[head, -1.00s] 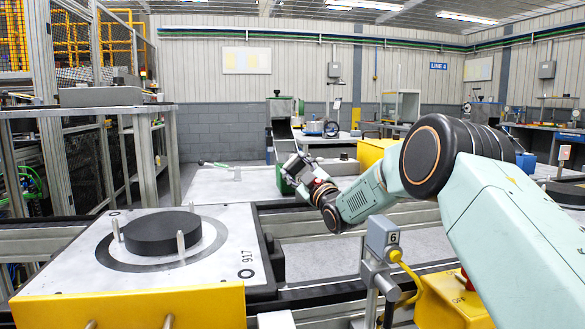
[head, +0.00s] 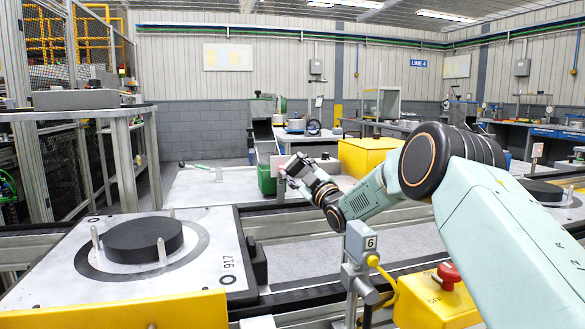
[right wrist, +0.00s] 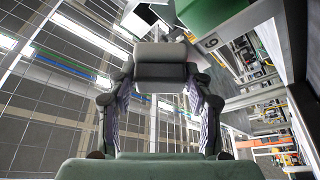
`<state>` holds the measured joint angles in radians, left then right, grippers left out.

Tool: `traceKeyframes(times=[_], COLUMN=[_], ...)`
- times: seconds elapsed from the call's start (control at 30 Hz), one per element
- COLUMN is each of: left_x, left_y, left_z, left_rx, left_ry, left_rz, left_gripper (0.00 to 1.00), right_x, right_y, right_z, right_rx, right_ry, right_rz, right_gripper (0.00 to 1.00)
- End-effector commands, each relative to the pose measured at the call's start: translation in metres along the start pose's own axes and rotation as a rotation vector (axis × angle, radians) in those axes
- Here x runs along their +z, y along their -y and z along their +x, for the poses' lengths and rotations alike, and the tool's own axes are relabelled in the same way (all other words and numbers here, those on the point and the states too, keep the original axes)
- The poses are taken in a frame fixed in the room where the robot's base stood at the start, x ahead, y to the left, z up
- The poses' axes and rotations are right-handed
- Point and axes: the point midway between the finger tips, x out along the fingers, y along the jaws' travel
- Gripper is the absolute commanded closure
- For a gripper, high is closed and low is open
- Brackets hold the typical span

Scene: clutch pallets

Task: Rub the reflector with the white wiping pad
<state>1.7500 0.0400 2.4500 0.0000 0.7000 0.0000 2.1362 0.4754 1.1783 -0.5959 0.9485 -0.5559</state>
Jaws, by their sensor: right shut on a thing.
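My right gripper (head: 290,166) reaches out over the conveyor in the head view. In the right wrist view its two fingers (right wrist: 160,80) are closed on a pale grey block, which looks like the white wiping pad (right wrist: 160,52) in shade. I cannot tell whether pad and plate touch. My left gripper is not in view.
A pallet marked 917 (head: 215,235) carries a black disc (head: 143,240). A green box (head: 266,178) stands behind the gripper.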

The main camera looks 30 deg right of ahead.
Motion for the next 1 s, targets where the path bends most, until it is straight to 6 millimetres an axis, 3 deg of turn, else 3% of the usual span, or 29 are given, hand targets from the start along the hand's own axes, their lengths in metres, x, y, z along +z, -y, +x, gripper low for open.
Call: traceKeyframes(times=[1.0], left_x=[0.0], left_y=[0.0], left_z=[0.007], left_rx=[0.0], left_ry=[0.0], left_rz=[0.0], left_gripper=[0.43], right_x=[-0.039], right_y=[0.045], right_z=[0.017], right_rx=[-0.002], right_ry=[-0.003], right_rz=[-0.001], right_gripper=[0.74])
